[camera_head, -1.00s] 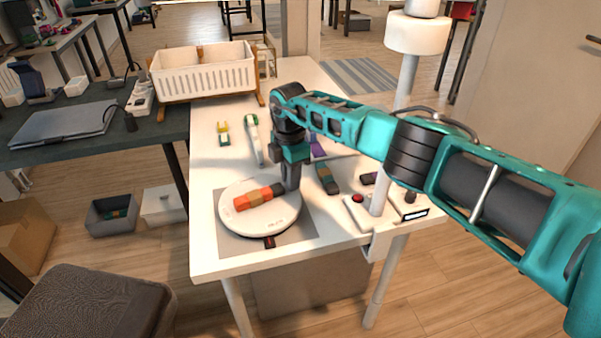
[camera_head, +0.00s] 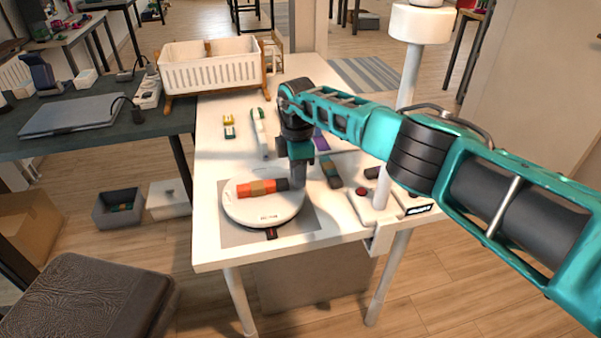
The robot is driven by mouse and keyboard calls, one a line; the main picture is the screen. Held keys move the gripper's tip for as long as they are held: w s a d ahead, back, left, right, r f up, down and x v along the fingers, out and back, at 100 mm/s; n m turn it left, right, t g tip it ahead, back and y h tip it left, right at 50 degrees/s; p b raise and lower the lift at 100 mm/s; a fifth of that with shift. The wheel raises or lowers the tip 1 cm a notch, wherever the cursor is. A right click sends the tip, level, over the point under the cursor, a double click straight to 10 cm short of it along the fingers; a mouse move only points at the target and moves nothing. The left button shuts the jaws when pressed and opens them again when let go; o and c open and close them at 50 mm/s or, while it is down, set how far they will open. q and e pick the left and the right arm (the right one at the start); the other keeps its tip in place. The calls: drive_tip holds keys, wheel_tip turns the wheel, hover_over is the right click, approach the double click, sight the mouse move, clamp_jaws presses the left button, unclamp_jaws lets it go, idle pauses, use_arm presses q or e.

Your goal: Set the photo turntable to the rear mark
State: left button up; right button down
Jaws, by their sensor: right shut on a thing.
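The photo turntable (camera_head: 262,213) is a round white disc on a grey mat (camera_head: 235,236) at the table's front left. An orange, brown and dark block (camera_head: 260,188) lies across it, its dark end towards my right gripper. My right gripper (camera_head: 298,184) points down at the disc's right edge, beside that dark end. It is shut on the turntable's edge; its fingers hide the exact contact. A small dark and red marker (camera_head: 271,233) sits at the disc's front. No mark shows clearly at the rear. My left gripper is not in view.
A white post (camera_head: 407,85) with a red-buttoned base (camera_head: 363,192) stands right of the turntable. Dark and coloured pieces (camera_head: 331,172) lie between them. A white basket (camera_head: 208,72) stands at the table's back.

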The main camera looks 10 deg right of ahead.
drive_tip(key=c, duration=1)
unclamp_jaws()
wheel_tip(320, 180, up, 13)
drive_tip(key=shift+f+p, duration=0.1)
drive_tip(key=shift+p, duration=0.55)
